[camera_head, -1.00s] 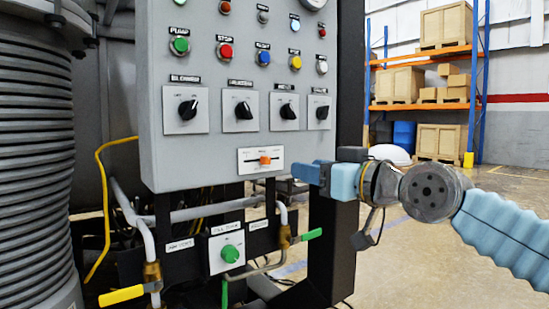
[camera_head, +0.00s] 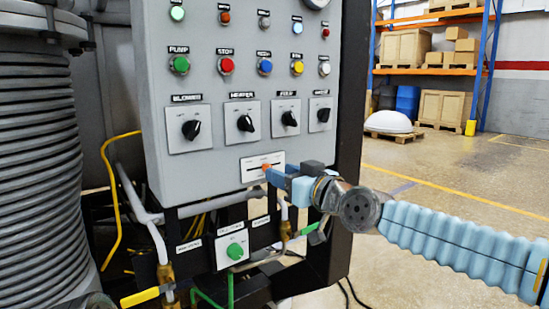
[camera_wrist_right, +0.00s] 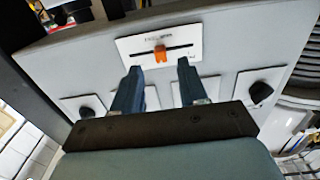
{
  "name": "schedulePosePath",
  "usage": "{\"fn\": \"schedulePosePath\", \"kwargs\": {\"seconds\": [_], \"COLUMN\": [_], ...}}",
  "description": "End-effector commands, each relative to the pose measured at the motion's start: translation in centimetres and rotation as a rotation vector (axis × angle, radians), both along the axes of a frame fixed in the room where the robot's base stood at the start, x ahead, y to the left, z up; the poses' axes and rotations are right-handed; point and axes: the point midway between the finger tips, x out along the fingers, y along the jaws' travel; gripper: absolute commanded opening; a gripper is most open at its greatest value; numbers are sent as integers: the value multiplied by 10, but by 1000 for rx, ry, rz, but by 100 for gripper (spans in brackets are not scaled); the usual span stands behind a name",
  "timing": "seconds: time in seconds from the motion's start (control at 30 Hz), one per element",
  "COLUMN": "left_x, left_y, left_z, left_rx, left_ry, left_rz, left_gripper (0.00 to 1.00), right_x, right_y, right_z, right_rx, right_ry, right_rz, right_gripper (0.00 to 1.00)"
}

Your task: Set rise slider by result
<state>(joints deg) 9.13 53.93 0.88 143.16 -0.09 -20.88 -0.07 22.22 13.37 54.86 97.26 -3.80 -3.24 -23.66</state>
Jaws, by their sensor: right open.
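The rise slider is an orange knob (camera_head: 265,167) in a dark slot on a white plate (camera_head: 250,177) low on the grey panel. In the right wrist view the orange knob (camera_wrist_right: 160,54) stands near the middle of its slot. My right gripper (camera_head: 272,176) is at the plate, its blue fingers at the knob in the head view and covering the plate's right part. In the wrist view my right gripper (camera_wrist_right: 159,66) is open, a fingertip to either side of the knob; contact cannot be told. The plate's lettering is too small to read. My left gripper is out of view.
Black rotary switches (camera_head: 245,123) and coloured buttons (camera_head: 265,66) sit above the slider on the panel (camera_head: 220,185). Below are a green knob (camera_head: 235,251), pipes and a yellow-handled valve (camera_head: 140,297). Open floor (camera_head: 450,200) lies to the right, with a shelf rack behind.

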Motion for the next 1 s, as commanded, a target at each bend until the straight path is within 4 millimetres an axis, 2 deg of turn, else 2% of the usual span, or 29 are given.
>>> {"fn": "schedulePosePath", "kwargs": {"seconds": [0.03, 0.2, 0.4, 0.67, 0.93, 1.0], "left_x": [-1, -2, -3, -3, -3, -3], "left_y": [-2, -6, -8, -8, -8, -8], "left_z": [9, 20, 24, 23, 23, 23], "left_rx": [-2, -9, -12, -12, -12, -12], "left_ry": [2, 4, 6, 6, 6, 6], "left_rz": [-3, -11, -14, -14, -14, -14], "left_gripper": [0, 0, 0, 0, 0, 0], "right_x": [3, 19, 28, 29, 29, 29], "right_y": [6, 17, 22, 23, 22, 22], "right_z": [5, 4, 0, -1, -1, -1], "right_rx": [-2, 1, -3, -3, -3, -3], "right_ry": [-1, 1, 0, -1, -1, -1], "right_rz": [5, 3, 1, 0, 0, 0], "right_gripper": [43, 43, 43, 43, 1, 0]}}
